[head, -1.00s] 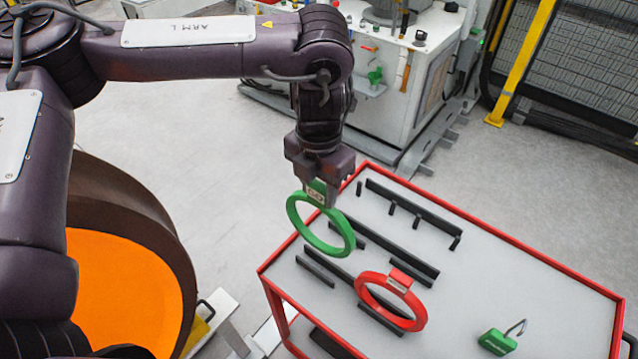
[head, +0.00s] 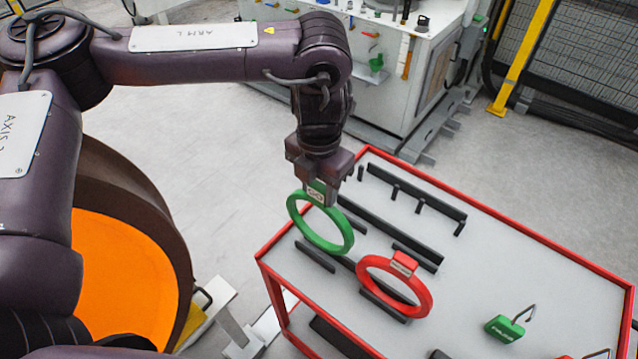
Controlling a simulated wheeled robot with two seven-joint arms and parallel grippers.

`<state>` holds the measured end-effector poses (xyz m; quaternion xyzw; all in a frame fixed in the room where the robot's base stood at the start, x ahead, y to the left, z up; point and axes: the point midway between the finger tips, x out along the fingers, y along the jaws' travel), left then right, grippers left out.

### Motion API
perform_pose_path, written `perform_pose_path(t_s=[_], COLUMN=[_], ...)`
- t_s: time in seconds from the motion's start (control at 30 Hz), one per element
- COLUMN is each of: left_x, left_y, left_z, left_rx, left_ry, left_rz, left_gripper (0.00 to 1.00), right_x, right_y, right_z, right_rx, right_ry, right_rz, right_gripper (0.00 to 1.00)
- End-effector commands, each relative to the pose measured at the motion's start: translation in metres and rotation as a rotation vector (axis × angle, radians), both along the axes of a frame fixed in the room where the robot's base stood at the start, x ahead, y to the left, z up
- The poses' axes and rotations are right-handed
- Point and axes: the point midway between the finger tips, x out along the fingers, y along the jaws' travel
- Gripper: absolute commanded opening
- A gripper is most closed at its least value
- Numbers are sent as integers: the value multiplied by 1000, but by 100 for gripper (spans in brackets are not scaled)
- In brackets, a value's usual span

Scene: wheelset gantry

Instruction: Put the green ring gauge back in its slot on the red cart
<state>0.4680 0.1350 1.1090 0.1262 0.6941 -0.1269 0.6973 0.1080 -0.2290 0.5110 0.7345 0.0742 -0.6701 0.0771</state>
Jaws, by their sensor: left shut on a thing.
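The green ring gauge (head: 346,240) hangs from my left gripper (head: 318,187), which is shut on the block at its top. The ring is upright and sits over the left part of the red cart (head: 540,236). Its lower edge shows close to the black slot rails (head: 316,257); I cannot tell whether it touches them. A red ring gauge (head: 425,296) stands in the rails just to the right of the green one. My right gripper is not in view.
A green padlock (head: 505,328) lies at the cart's near right. More black rails (head: 415,190) with short pegs are at the cart's back. A large wheel with an orange face (head: 120,285) stands at left. A white machine (head: 395,75) is behind.

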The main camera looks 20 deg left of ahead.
Motion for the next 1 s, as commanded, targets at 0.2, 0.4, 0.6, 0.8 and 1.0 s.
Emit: perform_pose_path(t_s=[0.2, 0.4, 0.6, 0.8, 1.0], left_x=[0, 0, 0, 0, 0], left_y=[0, 0, 0, 0, 0], left_z=[1, 1, 2, 1, 1], left_rx=[0, 0, 0, -1, 0], left_ry=[-1, -1, -1, -2, -1], left_rz=[0, 0, 0, 0, 0], left_gripper=[10, 10, 10, 10, 10], right_x=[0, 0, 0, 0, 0], right_y=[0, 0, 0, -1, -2], right_z=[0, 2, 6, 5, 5], right_rx=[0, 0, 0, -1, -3], right_ry=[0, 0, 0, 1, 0], right_rz=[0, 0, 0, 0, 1], right_gripper=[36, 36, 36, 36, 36])
